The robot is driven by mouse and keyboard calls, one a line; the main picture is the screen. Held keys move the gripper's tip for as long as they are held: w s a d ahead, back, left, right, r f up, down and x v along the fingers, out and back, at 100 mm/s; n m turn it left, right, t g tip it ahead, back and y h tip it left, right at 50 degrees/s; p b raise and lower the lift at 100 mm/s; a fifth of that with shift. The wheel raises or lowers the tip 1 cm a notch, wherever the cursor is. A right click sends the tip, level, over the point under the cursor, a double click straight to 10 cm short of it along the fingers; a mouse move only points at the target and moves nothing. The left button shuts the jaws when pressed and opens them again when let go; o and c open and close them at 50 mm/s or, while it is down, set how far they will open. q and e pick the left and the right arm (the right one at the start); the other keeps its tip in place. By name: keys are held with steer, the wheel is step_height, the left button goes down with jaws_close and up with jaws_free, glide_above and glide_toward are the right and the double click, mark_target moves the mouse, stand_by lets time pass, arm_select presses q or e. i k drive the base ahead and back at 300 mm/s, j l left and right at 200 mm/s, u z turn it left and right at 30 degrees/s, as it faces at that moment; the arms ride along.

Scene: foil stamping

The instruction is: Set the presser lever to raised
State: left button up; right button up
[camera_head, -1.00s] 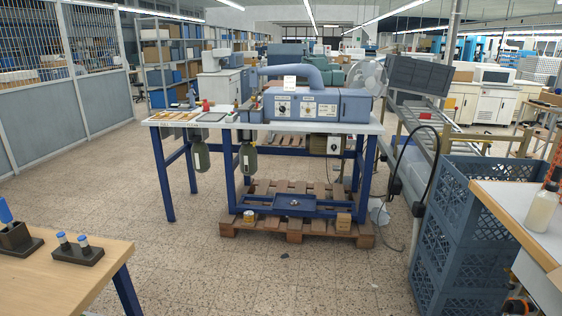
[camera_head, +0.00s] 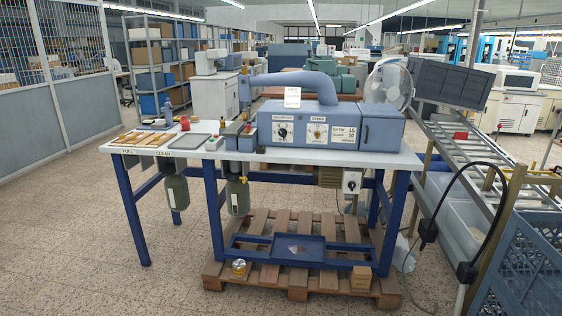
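The blue stamping machine (camera_head: 385,128) stands on a white-topped table (camera_head: 400,160) ahead of me. Its front carries two dials, a left one (camera_head: 283,132) and a right one (camera_head: 318,133), and a label plate (camera_head: 344,134). A thick blue curved pipe (camera_head: 290,79) rises over it. The working head (camera_head: 238,135) is at the machine's left end, with small parts clustered there. I cannot make out the presser lever or its position at this distance. Neither of my grippers is in view.
Two green cylinders (camera_head: 237,197) hang below the table. A wooden pallet (camera_head: 218,272) lies under it. A roller conveyor (camera_head: 478,148), a black cable (camera_head: 500,215) and a blue crate (camera_head: 535,262) stand at the right. The floor (camera_head: 110,285) in front and left is clear.

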mark_target(252, 62)
steer(key=i+u, duration=0.15)
steer(key=i, duration=0.45)
steer(key=i+l+u, duration=0.15)
steer(key=i, duration=0.45)
steer(key=i+l+u, duration=0.2)
steer(key=i, duration=0.3)
steer(key=i+l+u, duration=0.2)
steer(key=i, duration=0.25)
steer(key=i+l+u, duration=0.2)
steer(key=i, duration=0.25)
